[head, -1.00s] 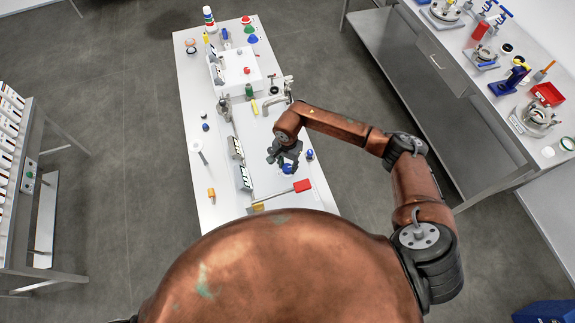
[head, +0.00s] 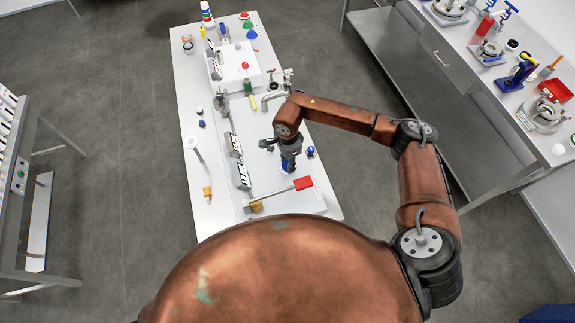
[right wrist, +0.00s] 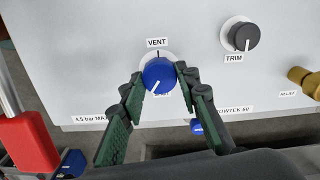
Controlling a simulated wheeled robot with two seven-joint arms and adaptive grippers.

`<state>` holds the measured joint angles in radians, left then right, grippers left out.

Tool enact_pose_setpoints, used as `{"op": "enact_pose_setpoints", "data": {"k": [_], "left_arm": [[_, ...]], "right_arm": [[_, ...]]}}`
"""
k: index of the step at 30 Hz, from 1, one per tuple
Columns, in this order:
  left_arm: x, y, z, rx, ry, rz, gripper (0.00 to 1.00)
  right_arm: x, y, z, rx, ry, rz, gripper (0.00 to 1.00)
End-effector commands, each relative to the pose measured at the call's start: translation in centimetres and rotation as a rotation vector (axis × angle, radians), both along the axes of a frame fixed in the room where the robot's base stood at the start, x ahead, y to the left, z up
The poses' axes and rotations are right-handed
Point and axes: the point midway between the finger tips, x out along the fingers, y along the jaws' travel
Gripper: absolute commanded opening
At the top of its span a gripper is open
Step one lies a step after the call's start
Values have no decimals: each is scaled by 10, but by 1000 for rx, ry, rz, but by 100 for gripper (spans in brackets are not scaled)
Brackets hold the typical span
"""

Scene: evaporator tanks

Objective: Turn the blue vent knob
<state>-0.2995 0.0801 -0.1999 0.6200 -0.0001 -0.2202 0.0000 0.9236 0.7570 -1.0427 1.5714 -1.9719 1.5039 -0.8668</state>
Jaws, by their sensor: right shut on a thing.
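The blue vent knob (right wrist: 158,76) sits on a pale panel (right wrist: 90,50), under the label VENT. Its white pointer line points down and slightly left, away from that label. A second label below the knob is partly hidden. My right gripper (right wrist: 160,82) is shut on the knob, one green-padded finger on each side. In the head view my right gripper (head: 288,164) reaches down onto the panel, and the knob is mostly hidden there. My left gripper is not in view.
A black TRIM knob (right wrist: 243,37) and a brass relief fitting (right wrist: 304,81) are to the right. A red handle (right wrist: 28,142) is at lower left, also in the head view (head: 303,183). A blue-topped item (head: 311,151) stands right of my gripper.

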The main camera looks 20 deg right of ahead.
Motion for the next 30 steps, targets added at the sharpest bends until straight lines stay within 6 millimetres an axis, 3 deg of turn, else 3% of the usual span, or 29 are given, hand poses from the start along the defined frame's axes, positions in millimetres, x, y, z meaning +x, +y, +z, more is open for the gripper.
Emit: {"op": "enact_pose_setpoints", "data": {"k": [12,30], "left_arm": [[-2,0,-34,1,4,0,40],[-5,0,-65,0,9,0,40]], "right_arm": [[0,0,-2,0,-2,-393,6],[-1,1,-1,1,0,-963,6]]}}
